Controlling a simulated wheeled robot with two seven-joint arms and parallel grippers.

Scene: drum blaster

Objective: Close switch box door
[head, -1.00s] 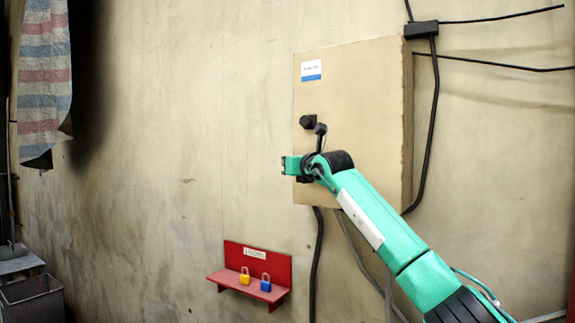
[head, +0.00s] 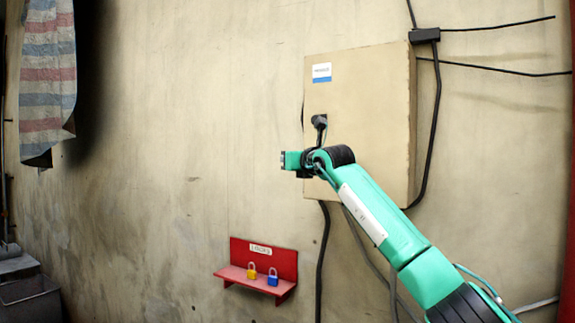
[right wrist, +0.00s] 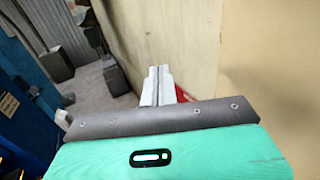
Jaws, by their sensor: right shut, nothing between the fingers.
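The switch box (head: 362,115) is a beige box on the wall, with a blue-and-white label (head: 321,73) at the upper left of its door. The door looks flush or nearly so; I cannot tell whether it is fully shut. A dark knob (head: 319,121) sits near the door's left edge. My right gripper (head: 286,160) is just left of the door's lower left edge, its wrist in front of the door. Contact cannot be made out. In the right wrist view the fingers (right wrist: 155,86) are together and empty, with a beige surface (right wrist: 255,45) at the right. My left gripper is not in view.
A red shelf (head: 262,258) with a yellow padlock (head: 252,271) and a blue padlock (head: 272,276) is below on the wall. Black cables (head: 434,130) run beside and below the box. A striped cloth (head: 47,80) hangs at the far left. The wall between is clear.

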